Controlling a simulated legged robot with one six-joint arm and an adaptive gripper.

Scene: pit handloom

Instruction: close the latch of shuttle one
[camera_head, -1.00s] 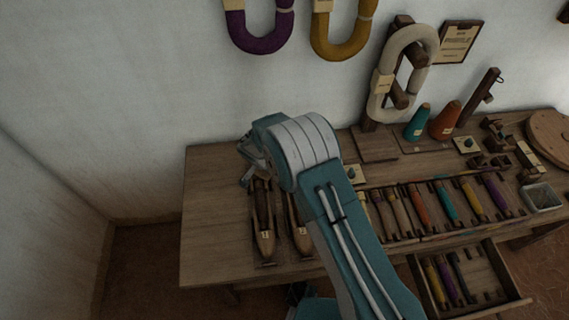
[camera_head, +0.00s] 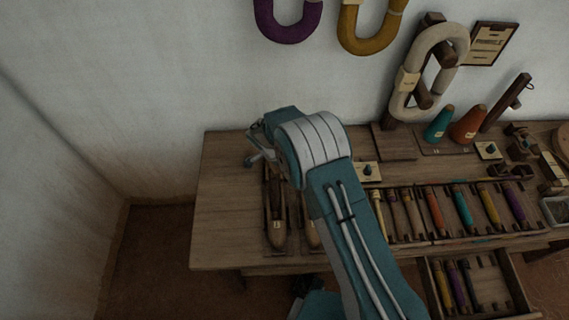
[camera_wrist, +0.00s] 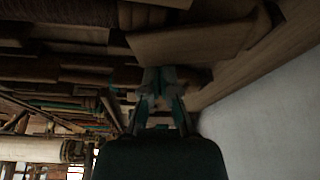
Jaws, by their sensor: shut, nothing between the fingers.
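Two dark wooden shuttles lie side by side at the left of the bench. The left shuttle (camera_head: 277,230) shows its pointed near end and a small pale label, too small to read. The right shuttle (camera_head: 312,234) is mostly hidden behind my arm. I cannot tell which is shuttle one, nor see the state of a latch. My gripper (camera_head: 257,153) is above the bench, just beyond and left of the left shuttle's far end, partly hidden by my wrist. In the wrist view my gripper (camera_wrist: 160,78) has its fingers together and empty, near a brown wooden piece (camera_wrist: 190,40).
A rack of coloured bobbins (camera_head: 462,205) fills the bench to the right of my arm. An open drawer (camera_head: 490,285) juts out below it. Cones (camera_head: 467,125) and a post stand at the back. The bench's left end (camera_head: 225,205) is bare.

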